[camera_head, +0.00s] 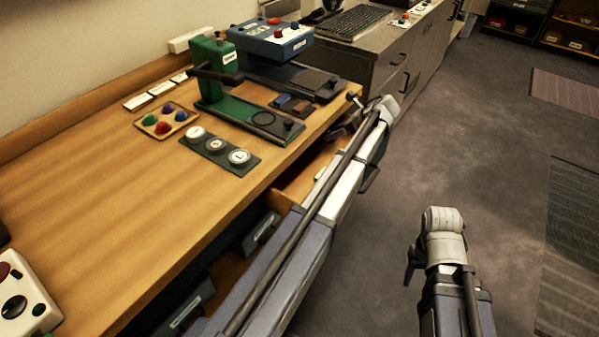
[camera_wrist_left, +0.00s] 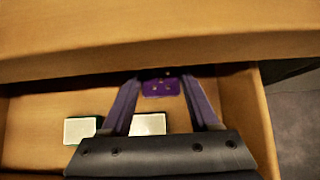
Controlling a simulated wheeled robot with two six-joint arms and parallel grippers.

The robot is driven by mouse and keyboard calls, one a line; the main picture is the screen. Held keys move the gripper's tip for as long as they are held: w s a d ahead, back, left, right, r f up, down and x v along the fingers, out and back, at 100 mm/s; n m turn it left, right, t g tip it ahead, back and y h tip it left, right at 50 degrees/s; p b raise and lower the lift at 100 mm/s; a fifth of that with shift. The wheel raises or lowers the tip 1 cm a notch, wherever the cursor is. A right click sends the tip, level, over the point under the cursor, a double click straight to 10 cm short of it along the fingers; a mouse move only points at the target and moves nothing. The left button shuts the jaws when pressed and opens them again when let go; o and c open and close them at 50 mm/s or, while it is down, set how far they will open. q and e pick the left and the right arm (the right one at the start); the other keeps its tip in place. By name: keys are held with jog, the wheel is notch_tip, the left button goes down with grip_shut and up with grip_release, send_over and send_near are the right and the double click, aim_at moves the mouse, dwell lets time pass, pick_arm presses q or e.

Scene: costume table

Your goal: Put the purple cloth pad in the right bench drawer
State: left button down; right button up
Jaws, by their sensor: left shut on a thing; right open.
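The purple cloth pad (camera_wrist_left: 161,88) shows between the fingertips of my left gripper in the left wrist view, with small light marks on it. My left gripper (camera_head: 340,130) is shut on the pad. The open wooden bench drawer (camera_head: 292,187) lies below it, under the bench top's right end. In the left wrist view the gripper reaches over the drawer (camera_wrist_left: 30,115), with the pad near the bench edge. I cannot tell whether the pad touches the drawer floor. In the head view my arm hides the pad. My right gripper (camera_head: 411,272) is open, away from the bench over the floor.
Two pale flat pieces (camera_wrist_left: 80,130) (camera_wrist_left: 148,124) lie in the drawer. Open floor (camera_head: 450,140) lies right.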

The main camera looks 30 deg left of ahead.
pick_arm(q)
jog(key=shift+w+a+f, duration=0.5)
jog(key=shift+a, duration=0.25)
send_over(294, 173)
jog(key=d, duration=0.3)
jog(key=shift+s, duration=0.15)
jog(key=shift+f+b, duration=1.75)
jog(key=shift+b, duration=0.15)
pick_arm(e)
jog(key=shift+f, duration=2.25)
pick_arm(q)
jog(key=shift+f, duration=0.15)
jog(key=shift+c, duration=0.7)
grip_release()
pick_arm(e)
jog(key=shift+f, duration=0.15)
